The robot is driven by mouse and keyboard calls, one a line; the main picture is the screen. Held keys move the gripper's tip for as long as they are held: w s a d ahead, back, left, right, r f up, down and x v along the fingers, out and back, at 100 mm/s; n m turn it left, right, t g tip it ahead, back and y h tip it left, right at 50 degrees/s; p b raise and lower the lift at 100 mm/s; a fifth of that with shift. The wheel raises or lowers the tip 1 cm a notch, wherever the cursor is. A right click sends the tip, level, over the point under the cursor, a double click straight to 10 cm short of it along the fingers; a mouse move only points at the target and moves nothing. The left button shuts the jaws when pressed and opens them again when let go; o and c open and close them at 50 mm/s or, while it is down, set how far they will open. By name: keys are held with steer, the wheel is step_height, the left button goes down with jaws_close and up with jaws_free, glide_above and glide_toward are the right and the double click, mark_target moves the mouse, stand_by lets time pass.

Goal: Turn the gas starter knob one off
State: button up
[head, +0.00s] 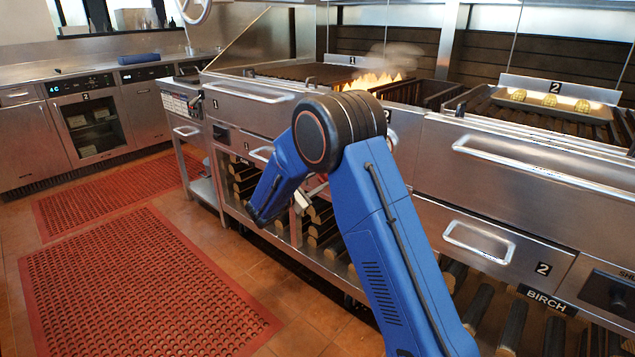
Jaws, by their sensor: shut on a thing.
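My blue arm crosses the middle of the head view and bends down to the front of grill one. A small pale part of my gripper (302,199) shows low beside the forearm, close to the cabinet front. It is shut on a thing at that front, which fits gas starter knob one. The fingertips and the knob are hidden behind my arm, so I cannot see which way the knob points. Flames (372,81) burn on grill one, with some smoke above them.
Grill two (545,110) stands to the right with several yellow pieces on it. A drawer handle (480,241) and a dark knob (618,293) are on its front. Logs lie on the shelf below. Red mats (140,285) cover open floor at left.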

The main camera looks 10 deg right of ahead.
steer(key=m, duration=0.5)
steer(key=shift+m, duration=0.3)
steer(key=m, duration=0.5)
steer(key=shift+m, duration=0.3)
steer(key=o, duration=1)
steer(key=shift+o, duration=0.2)
steer(key=shift+s+a, duration=0.1)
steer(key=shift+a, duration=0.05)
steer(key=v, duration=1.7)
